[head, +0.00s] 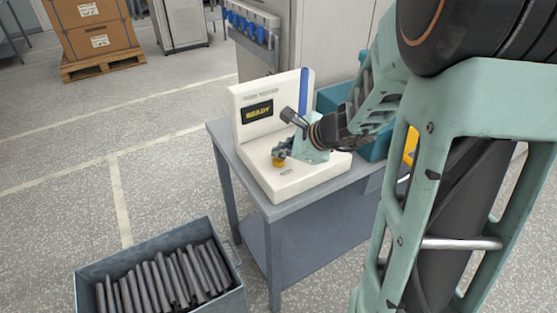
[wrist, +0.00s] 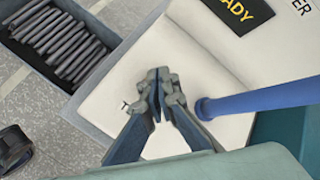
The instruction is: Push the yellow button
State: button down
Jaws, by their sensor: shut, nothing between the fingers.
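The yellow button (head: 278,162) sits on the base of a cream machine (head: 306,182) on a grey table, low at the front left of its upright panel. My gripper (head: 283,150) is just above the button in the head view and overlaps its upper edge. I cannot tell whether the fingertips touch it. In the wrist view my gripper (wrist: 158,88) is shut with nothing between the fingers. It hides the button there. The panel carries a dark display (head: 258,111) with yellow READY lettering.
A blue post (head: 303,92) rises beside the panel and crosses near my gripper in the wrist view (wrist: 262,99). A teal bin (head: 376,148) stands right of the machine. A grey crate of dark rods (head: 232,272) is on the floor at front left. Open floor lies left.

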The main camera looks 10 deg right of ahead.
aim_at(280, 161)
jog(key=shift+f+b, duration=0.55)
jog(key=shift+b, duration=0.1)
dwell(0.6)
jog(key=shift+r, duration=0.1)
dwell(0.3)
jog(key=shift+r+p, duration=0.75)
jog(key=shift+r, duration=0.1)
notch_tip(280, 161, up, 5)
jog(key=p, duration=0.4)
dwell(0.5)
